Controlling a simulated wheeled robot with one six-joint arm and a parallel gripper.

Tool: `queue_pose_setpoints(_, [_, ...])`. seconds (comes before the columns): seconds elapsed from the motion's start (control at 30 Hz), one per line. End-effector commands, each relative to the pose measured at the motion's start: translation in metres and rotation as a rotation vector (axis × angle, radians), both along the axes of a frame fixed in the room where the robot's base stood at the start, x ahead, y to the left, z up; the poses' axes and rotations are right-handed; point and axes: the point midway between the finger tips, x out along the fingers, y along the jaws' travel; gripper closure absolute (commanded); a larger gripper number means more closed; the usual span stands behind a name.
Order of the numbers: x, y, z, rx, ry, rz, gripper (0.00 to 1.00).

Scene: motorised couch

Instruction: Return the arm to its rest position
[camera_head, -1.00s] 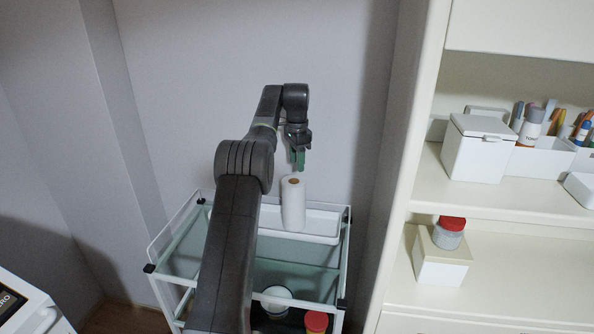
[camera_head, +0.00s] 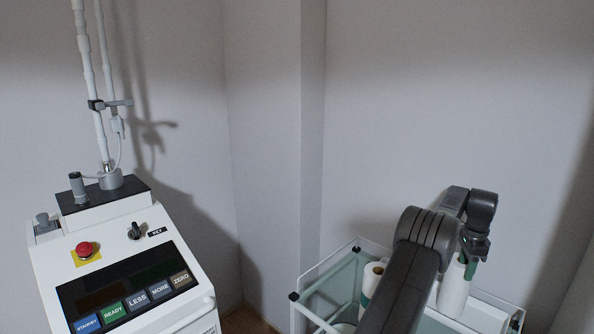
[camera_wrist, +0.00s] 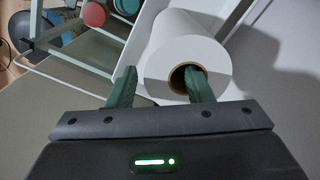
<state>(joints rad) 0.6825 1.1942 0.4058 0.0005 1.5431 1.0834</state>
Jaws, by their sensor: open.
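My arm reaches in from the lower edge of the head view at the right, its elbow bent. My gripper (camera_head: 468,264) points down at the top of a white paper roll (camera_head: 454,292) on the trolley. In the wrist view, my green fingers (camera_wrist: 158,86) are apart. The right finger overlaps the dark core of the white roll (camera_wrist: 208,50); the left finger is beside the roll. I see nothing held between them. I cannot tell whether a finger touches the roll.
A white control console (camera_head: 130,270) with a red button (camera_head: 84,249) and a pole stands at left. A wall corner lies behind. The air above the trolley is clear.

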Motion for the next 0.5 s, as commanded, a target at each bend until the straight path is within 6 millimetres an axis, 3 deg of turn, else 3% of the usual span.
queue_pose_setpoints(0.3, [0.000, 0.000, -0.038, 0.001, 0.001, 0.000, 0.54])
queue_pose_setpoints(0.5, [0.000, 0.000, -0.033, 0.000, -0.001, 0.000, 0.54])
